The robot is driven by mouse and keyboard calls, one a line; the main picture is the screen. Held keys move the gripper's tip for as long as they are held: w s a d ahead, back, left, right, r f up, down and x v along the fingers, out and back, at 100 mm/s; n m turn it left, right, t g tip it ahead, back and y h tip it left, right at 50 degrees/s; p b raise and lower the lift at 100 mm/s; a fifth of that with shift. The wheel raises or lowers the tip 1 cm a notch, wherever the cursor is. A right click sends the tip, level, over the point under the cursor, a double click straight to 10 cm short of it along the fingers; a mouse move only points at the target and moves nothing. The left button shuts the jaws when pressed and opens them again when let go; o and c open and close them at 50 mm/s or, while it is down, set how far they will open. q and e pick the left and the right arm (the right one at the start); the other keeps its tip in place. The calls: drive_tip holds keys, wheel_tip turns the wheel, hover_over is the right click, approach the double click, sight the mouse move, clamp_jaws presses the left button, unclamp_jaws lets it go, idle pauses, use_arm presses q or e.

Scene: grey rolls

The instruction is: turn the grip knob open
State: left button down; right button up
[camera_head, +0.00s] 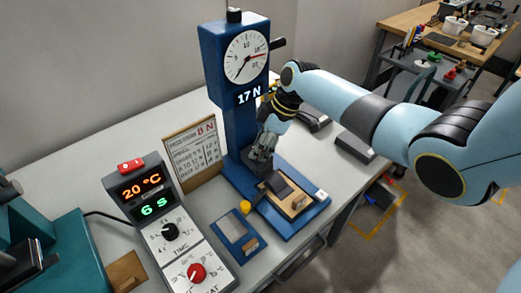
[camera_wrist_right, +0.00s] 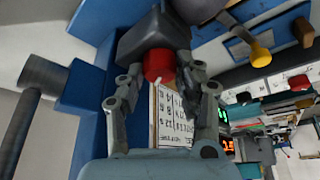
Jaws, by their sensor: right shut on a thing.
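The blue force tester (camera_head: 237,125) stands on the bench, with a round dial (camera_head: 246,57) and a lit display reading 17 N. My right gripper (camera_head: 263,152) is in front of its column, above the base; it hides most of the grip there. In the right wrist view, the grip knob (camera_wrist_right: 158,66) shows its red end below a dark grey block (camera_wrist_right: 153,36). The fingers of my right gripper (camera_wrist_right: 158,74) stand on both sides of it, shut on the knob; the exact contact is hard to see. My left gripper is not in view.
A control box (camera_head: 170,250) reading 20 °C and 6 s stands at the left, with black and red knobs. A notice board (camera_head: 194,153) stands behind it. A yellow-knobbed lever (camera_head: 245,207) and a wooden-topped block (camera_head: 284,199) are close below my right gripper.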

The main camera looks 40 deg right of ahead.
drive_tip(key=shift+n+g+b, duration=0.5)
drive_tip(key=shift+n+b, duration=0.25)
drive_tip(key=shift+n, duration=0.45)
drive_tip(key=o, duration=1.1)
drive_tip(key=shift+o, duration=0.2)
drive_tip(key=shift+r, duration=0.1)
drive_tip(key=v, duration=1.1)
drive_tip(key=shift+d+r, duration=0.3)
drive_tip(key=shift+d, duration=0.05)
